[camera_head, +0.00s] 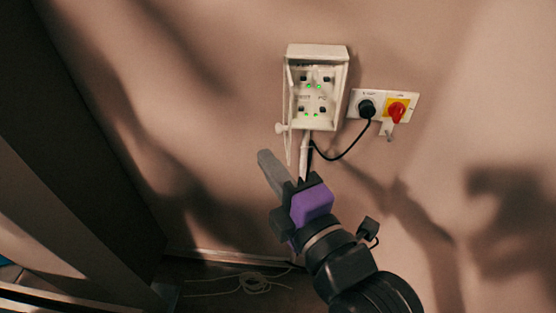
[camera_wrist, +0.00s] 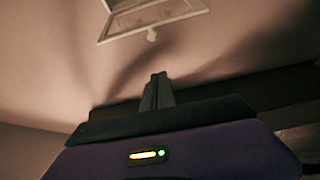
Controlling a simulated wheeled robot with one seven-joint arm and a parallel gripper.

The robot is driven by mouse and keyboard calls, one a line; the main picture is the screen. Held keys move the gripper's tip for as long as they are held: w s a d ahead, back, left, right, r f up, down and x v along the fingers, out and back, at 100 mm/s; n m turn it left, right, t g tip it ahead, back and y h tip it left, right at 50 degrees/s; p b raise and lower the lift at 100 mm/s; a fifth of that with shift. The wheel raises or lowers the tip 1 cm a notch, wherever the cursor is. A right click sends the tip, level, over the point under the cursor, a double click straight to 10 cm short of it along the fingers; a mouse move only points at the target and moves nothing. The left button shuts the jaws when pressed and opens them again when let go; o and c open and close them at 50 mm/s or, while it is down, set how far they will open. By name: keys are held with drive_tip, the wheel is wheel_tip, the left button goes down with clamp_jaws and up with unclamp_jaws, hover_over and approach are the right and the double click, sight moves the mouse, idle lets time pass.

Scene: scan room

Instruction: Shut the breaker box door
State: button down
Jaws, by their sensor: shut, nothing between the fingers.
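The breaker box (camera_head: 341,88) is a pale box on the wall in the head view, with switches and green lights showing inside. Its door (camera_head: 290,100) stands open at the box's left side, seen nearly edge-on, with a small round knob (camera_head: 281,128). In the wrist view the door (camera_wrist: 150,20) shows as a pale frame at the top, cut by the picture edge, with the knob (camera_wrist: 152,36) below it. My gripper (camera_head: 264,156) is shut and empty, below and a little left of the knob. Its closed fingers (camera_wrist: 158,78) appear apart from the door in the wrist view.
Right of the box, a wall plate (camera_head: 383,92) carries a black plug (camera_head: 367,109) and a red knob on yellow (camera_head: 397,111). A black cable (camera_head: 345,154) hangs between plug and box. A dark panel (camera_head: 70,150) stands at left. A loose pale cord (camera_head: 252,283) lies low.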

drive_tip(key=w+p, duration=0.2)
drive_tip(key=w, duration=0.5)
drive_tip(key=shift+p, duration=0.3)
drive_tip(key=shift+d, duration=0.2)
